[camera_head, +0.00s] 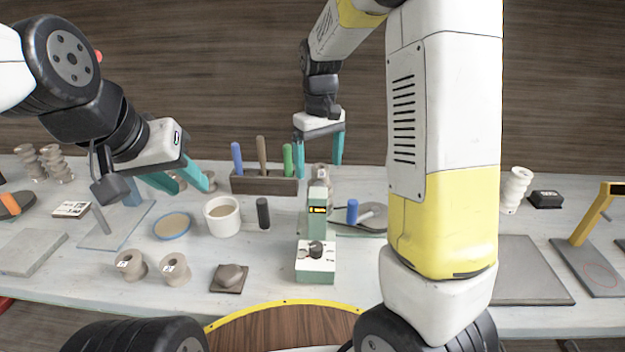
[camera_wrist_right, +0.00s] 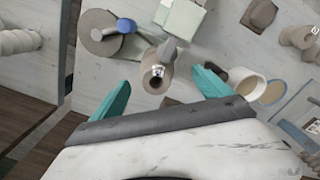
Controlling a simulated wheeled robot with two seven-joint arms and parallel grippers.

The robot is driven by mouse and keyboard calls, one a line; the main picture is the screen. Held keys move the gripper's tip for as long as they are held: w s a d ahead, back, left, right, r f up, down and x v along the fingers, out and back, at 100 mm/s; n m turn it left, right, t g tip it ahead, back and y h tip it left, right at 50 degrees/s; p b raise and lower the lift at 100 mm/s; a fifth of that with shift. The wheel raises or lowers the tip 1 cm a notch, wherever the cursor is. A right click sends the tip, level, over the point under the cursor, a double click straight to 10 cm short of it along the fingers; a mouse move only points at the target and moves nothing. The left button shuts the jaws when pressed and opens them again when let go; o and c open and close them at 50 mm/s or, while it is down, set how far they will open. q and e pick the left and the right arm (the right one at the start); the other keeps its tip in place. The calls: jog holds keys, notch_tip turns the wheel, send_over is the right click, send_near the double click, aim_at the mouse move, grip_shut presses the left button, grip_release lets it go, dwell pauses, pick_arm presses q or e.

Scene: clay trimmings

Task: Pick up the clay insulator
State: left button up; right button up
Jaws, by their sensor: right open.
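A beige clay piece with a round hole and a small label, likely the clay insulator (camera_wrist_right: 156,70), shows in the right wrist view between and beyond my fingertips. In the head view the beige piece (camera_head: 322,171) stands behind a green device, which partly hides it. My right gripper (camera_head: 318,168) is open, pointing down, with its teal fingers around the piece's place in the picture; I cannot tell whether they touch it. It also shows in the right wrist view (camera_wrist_right: 162,80), with nothing gripped. My left gripper (camera_head: 194,191) is open and empty above the table's left side.
The green device (camera_head: 317,222) stands in front of the piece. A tool rack (camera_head: 264,185) is left of it, a grey disc with a blue-handled tool (camera_head: 352,211) right. Beige spools (camera_head: 130,265), a white cup (camera_head: 222,230) and ribbed stacks (camera_head: 51,163) stand further left.

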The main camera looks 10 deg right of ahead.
aim_at(320, 179)
jog(key=f, duration=0.6)
jog(key=shift+w+d, duration=0.2)
jog(key=shift+w, duration=0.1)
jog(key=shift+r, duration=0.1)
grip_shut()
